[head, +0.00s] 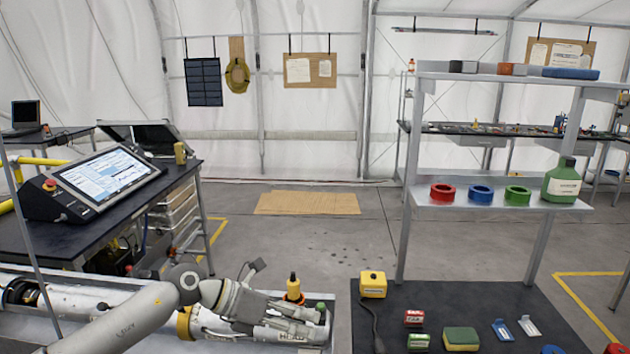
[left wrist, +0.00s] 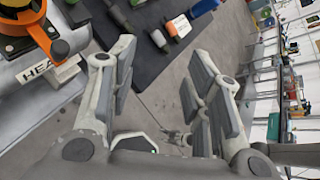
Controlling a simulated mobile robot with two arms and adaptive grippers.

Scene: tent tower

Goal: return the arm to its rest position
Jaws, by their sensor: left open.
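My left arm comes in from the lower left in the head view. Its gripper (head: 318,317) hangs over the right end of a grey metal surface at the bottom, fingers pointing right. My right arm and gripper do not show.
A yellow-topped object (head: 293,287) stands close behind the left gripper. A black table (head: 460,307) with small boxes and a sponge is to the right. A console screen (head: 107,177) stands at left. A shelf (head: 497,200) holds coloured rings and a green jug (head: 562,182).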

